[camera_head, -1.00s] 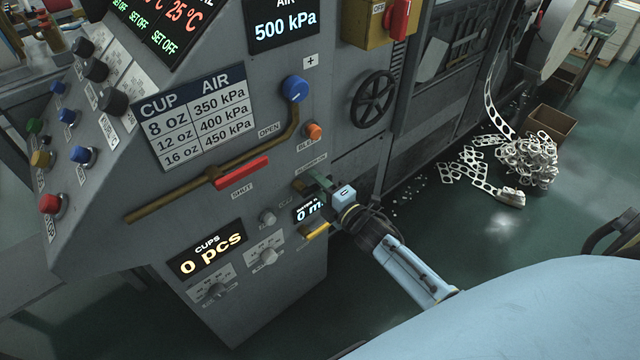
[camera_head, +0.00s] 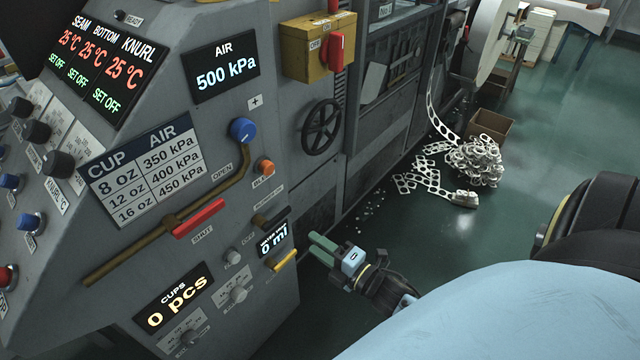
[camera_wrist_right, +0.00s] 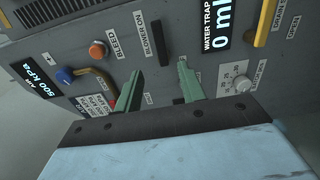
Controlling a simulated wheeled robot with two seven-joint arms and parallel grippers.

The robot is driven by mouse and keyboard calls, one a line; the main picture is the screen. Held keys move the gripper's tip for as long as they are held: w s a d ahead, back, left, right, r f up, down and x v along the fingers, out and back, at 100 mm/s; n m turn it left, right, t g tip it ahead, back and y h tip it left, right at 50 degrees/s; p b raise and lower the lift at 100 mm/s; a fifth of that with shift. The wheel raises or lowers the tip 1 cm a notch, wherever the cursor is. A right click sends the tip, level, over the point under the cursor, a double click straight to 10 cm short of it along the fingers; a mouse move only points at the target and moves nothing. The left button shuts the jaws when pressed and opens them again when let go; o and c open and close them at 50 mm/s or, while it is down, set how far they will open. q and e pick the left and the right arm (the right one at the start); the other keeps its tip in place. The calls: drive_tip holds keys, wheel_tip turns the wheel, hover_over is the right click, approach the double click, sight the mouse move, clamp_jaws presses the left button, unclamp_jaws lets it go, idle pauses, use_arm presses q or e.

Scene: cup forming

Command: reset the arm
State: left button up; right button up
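My right gripper (camera_head: 322,250) is in front of the lower right edge of the grey machine panel, over the green floor, apart from the panel. In the right wrist view its two green fingers (camera_wrist_right: 158,85) stand apart with nothing between them, facing the panel. Beyond them are the black blower switch (camera_wrist_right: 160,42), the orange bleed button (camera_wrist_right: 97,50) and the water trap display (camera_wrist_right: 217,25). My left gripper is not in view.
The panel carries a blue air knob (camera_head: 242,130), a red-handled shut lever (camera_head: 199,218), a yellow handle (camera_head: 284,261) and a yellow box with a red switch (camera_head: 335,54). Scrap (camera_head: 472,165) and a carton (camera_head: 489,127) lie on the floor, with free floor at right.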

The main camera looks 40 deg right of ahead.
idle(0.4)
drive_tip(key=s+f+m+g+h+p, duration=0.1)
drive_tip(key=s+f+m+g, duration=0.25)
drive_tip(key=f, duration=0.35)
drive_tip(key=s+d+f+m+g+h, duration=0.1)
drive_tip(key=s+f+m+g, duration=0.2)
drive_tip(key=f, duration=0.4)
drive_tip(key=s+f+m+g+h+p, duration=0.1)
drive_tip(key=s+f+m, duration=0.25)
drive_tip(key=f, duration=0.35)
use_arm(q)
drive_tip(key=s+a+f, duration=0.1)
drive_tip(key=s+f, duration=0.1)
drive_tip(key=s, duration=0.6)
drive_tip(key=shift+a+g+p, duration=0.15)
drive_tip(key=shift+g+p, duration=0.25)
use_arm(e)
drive_tip(key=s+f+m+g, duration=0.3)
drive_tip(key=s+f+g, duration=0.1)
drive_tip(key=s, duration=0.7)
drive_tip(key=s+f+m+g+h, duration=0.1)
drive_tip(key=s+f+m+g, duration=0.3)
drive_tip(key=s, duration=0.8)
wheel_tip(320, 180, down, 3)
drive_tip(key=shift+s+d+r+m+g, duration=0.1)
drive_tip(key=shift+s+d+m+g, duration=0.2)
drive_tip(key=shift+d+g, duration=0.2)
